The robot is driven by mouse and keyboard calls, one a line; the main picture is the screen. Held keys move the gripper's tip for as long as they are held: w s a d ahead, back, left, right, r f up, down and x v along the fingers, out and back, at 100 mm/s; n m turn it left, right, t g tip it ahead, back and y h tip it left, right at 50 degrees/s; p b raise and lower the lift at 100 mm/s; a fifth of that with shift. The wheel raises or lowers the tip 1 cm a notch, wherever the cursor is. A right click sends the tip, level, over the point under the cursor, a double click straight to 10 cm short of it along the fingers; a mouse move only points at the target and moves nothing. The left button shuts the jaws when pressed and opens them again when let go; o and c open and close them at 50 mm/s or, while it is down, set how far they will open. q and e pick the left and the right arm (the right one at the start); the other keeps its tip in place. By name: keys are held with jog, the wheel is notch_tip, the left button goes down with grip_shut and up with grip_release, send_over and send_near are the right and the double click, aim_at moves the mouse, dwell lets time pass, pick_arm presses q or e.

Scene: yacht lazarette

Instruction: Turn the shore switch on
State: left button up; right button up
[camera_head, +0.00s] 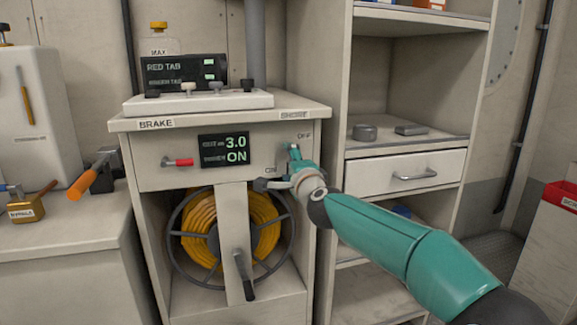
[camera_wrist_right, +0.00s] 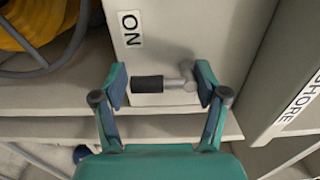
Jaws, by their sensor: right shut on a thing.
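The shore switch shows in the right wrist view as a short lever with a black grip (camera_wrist_right: 148,84) and a grey pivot end (camera_wrist_right: 188,84). An ON label (camera_wrist_right: 131,29) is on the panel beside it. My right gripper (camera_head: 277,167) is at the cabinet front, below the SHORE label (camera_head: 294,115). In the wrist view its pads (camera_wrist_right: 162,83) are shut on the lever, one at the grip's end and one by the pivot. In the head view my gripper mostly hides the lever; an OFF label (camera_head: 304,134) shows above it. My left gripper is not in view.
A display (camera_head: 223,150) reads 3.0 and ON; its smaller words are unclear. A red-handled brake switch (camera_head: 178,162) is left of it. A yellow hose reel (camera_head: 201,230) sits below. Shelves with a drawer (camera_head: 402,171) stand right, close to my right arm.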

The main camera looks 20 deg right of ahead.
jog(key=shift+d+f, duration=0.1)
jog(key=shift+f, duration=0.35)
jog(key=o, duration=1.1)
jog(key=shift+r, duration=0.2)
jog(key=s, duration=1.2)
jog(key=shift+d, duration=0.2)
jog(key=shift+f, duration=0.1)
